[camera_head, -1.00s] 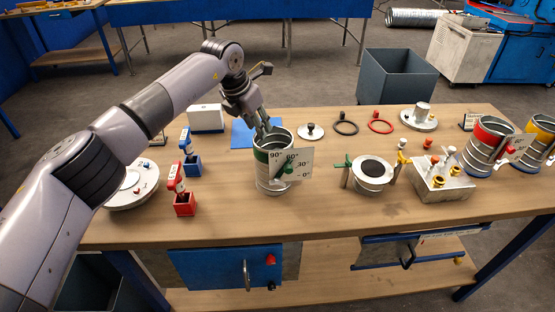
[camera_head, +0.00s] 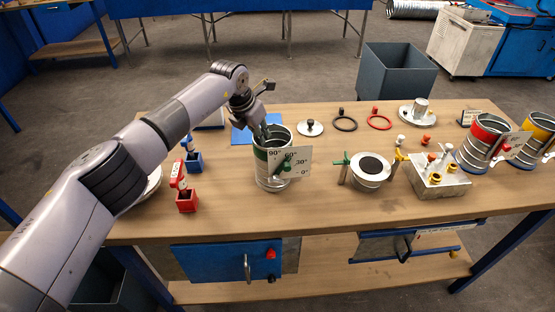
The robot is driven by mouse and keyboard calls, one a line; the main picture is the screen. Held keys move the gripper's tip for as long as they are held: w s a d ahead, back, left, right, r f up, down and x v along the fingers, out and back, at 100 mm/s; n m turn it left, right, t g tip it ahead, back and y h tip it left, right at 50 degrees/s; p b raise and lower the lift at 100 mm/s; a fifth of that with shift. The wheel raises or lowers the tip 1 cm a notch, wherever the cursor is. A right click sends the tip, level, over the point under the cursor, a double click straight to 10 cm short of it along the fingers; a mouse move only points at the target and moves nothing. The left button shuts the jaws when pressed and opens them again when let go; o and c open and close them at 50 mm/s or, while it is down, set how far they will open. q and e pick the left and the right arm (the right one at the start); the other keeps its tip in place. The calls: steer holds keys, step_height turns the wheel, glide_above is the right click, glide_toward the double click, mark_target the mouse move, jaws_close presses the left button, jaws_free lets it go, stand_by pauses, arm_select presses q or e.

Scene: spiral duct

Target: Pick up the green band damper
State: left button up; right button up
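The green band damper (camera_head: 263,172) is a metal cylinder with a green band near its top. It stands upright on the wooden bench, with a white angle plate (camera_head: 297,161) and a green handle (camera_head: 286,167) on its right side. My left gripper (camera_head: 266,136) points down at the damper's open top, with its fingertips at or just inside the far left part of the rim. The fingers overlap the rim, so I cannot tell whether they are closed on the wall. My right gripper is out of view.
A blue mat (camera_head: 241,133) and a lidded disc (camera_head: 310,128) lie behind the damper. Red-band (camera_head: 482,145) and yellow-band (camera_head: 537,140) dampers stand at the far right. A red block (camera_head: 186,201) stands at left.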

arm_select(q)
jaws_close()
steer(key=shift+r, duration=0.2)
step_height(320, 180, up, 19)
steer(key=b, duration=0.3)
step_height(320, 180, down, 17)
steer(key=b, duration=1.1)
steer(key=shift+r, duration=0.2)
stand_by(2.7)
steer(key=shift+w+f, duration=0.1)
stand_by(0.5)
